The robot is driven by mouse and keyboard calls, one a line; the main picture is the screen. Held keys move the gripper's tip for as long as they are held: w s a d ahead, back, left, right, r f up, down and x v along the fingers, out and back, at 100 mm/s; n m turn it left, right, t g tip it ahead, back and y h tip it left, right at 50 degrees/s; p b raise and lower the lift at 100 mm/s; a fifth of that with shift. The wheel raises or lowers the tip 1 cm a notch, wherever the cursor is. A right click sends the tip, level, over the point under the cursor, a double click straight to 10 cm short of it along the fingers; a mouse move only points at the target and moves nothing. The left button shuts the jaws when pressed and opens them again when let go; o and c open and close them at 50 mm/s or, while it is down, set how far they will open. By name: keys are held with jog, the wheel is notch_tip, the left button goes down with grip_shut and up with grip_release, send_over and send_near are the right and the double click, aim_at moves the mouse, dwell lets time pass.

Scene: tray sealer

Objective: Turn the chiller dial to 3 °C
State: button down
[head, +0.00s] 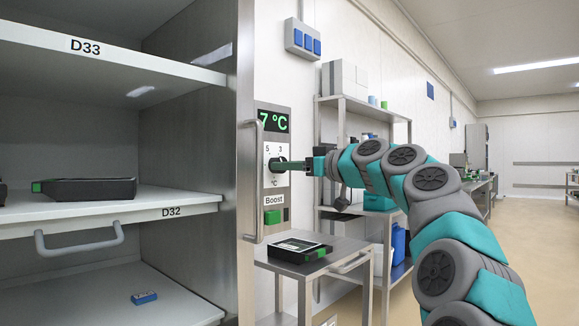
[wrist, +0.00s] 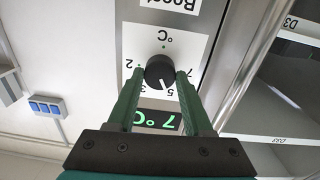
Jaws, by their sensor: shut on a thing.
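The chiller dial (head: 271,164) is a dark round knob on a white scale plate, on the panel beside the cabinet. In the wrist view, which is upside down, the dial (wrist: 160,69) sits among the printed numbers 2, 3, 5 and 7.
Below the dial are a Boost label and a green button (head: 272,217). A steel side table (head: 318,262) with a black device stands under the panel. The open cabinet with shelf D32 (head: 110,212) is at left, its steel edge close to the panel.

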jog(key=shift+d+r+m+p, duration=0.1)
jog(key=shift+m+p, duration=2.2)
jog(key=shift+m, duration=0.6)
jog(key=shift+r+m+p, duration=0.1)
jog(key=shift+m+p, duration=2.2)
jog(key=shift+m, duration=0.6)
jog(key=shift+c, duration=1.5)
grip_release()
jog(key=shift+f, duration=0.1)
